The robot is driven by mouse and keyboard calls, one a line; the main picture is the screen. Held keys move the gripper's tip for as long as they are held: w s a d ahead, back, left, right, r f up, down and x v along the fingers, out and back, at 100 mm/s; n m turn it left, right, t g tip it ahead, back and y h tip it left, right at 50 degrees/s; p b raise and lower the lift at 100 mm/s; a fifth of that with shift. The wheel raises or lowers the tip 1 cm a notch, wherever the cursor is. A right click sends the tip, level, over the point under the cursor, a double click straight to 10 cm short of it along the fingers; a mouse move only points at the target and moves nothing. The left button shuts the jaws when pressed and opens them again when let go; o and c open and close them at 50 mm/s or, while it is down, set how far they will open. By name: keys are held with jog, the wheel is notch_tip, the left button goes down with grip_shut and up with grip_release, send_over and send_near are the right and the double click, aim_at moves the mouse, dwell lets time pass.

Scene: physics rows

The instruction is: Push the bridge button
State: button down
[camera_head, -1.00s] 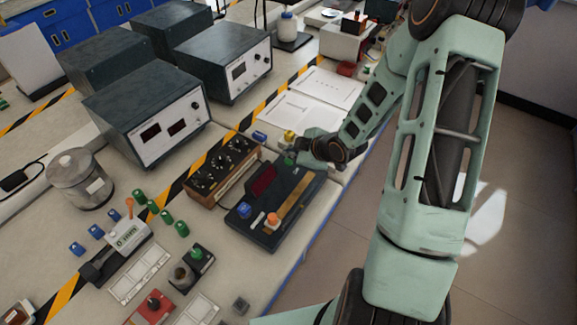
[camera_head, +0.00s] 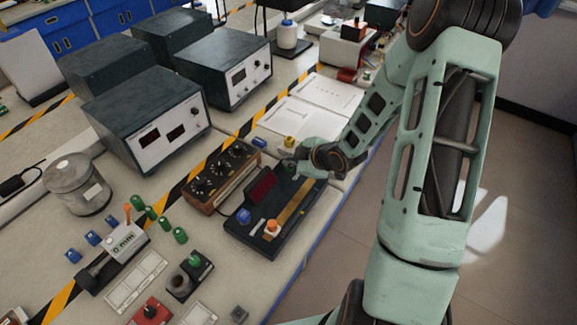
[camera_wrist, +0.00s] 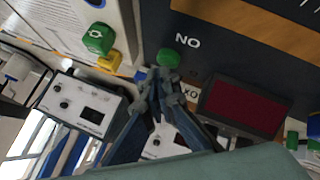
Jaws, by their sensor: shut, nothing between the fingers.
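The bridge is a dark board (camera_head: 240,232) with a red display (camera_head: 262,186), a tan wire strip, a blue knob (camera_head: 243,215) and an orange-topped white knob (camera_head: 272,228). My gripper (camera_head: 290,164) is over its far end. In the wrist view, a green button (camera_wrist: 168,57) stands on the dark board beside the printed letters "NO". My gripper (camera_wrist: 163,78) is shut and empty, its fingertips just short of the button in the picture. Whether they touch it I cannot tell. The red display (camera_wrist: 242,108) lies right of the fingers.
A wooden knob box (camera_head: 222,178) stands left of the bridge. Yellow (camera_head: 289,142) and blue (camera_head: 258,142) pieces lie near the gripper. Dark instrument boxes (camera_head: 150,130) and white sheets (camera_head: 300,118) are farther off. The table edge and open floor are to the right.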

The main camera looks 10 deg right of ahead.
dwell(0.6)
jog(key=shift+f+b, duration=0.45)
jog(key=shift+b, duration=0.1)
jog(key=shift+r, duration=0.4)
jog(key=shift+p, duration=0.3)
notch_tip(320, 180, up, 6)
jog(key=p, duration=0.4)
jog(key=shift+r+p, duration=0.1)
jog(key=shift+p, duration=0.25)
